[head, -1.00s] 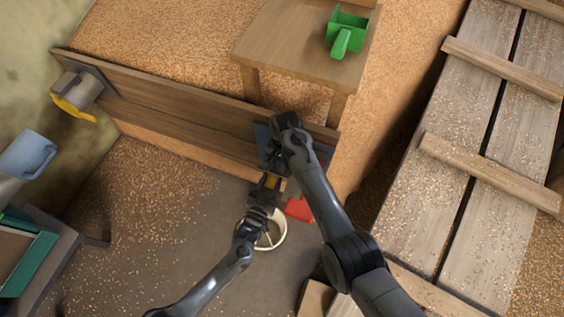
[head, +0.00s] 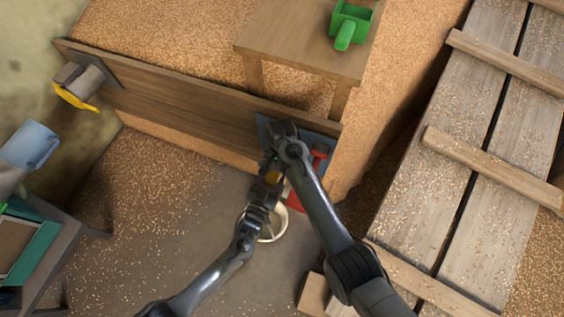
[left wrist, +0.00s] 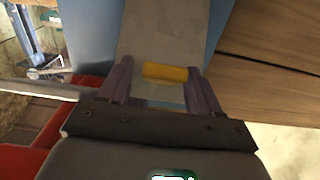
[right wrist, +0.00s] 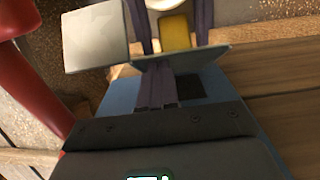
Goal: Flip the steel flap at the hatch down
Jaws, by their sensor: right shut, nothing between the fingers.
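The steel flap (left wrist: 165,30) is a grey plate with a yellow grip (left wrist: 166,73), in front of a blue plate (left wrist: 88,35) on the wooden wall. In the right wrist view the flap (right wrist: 190,59) shows nearly edge-on, with the yellow grip (right wrist: 175,33) beyond it. My left gripper (left wrist: 160,75) is open, its fingers apart on both sides of the yellow grip. My right gripper (right wrist: 155,68) is shut and empty, its fingertips close to the flap's edge on the side away from the grip; contact is unclear. In the head view my arms hide most of the flap.
A red part (head: 318,158) is beside the hatch, with a pale square plate (right wrist: 95,37) near it. A whitish bucket (head: 272,228) stands below, partly behind my left arm. A wooden table (head: 300,45) with a green scoop (head: 350,25) stands behind the wall.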

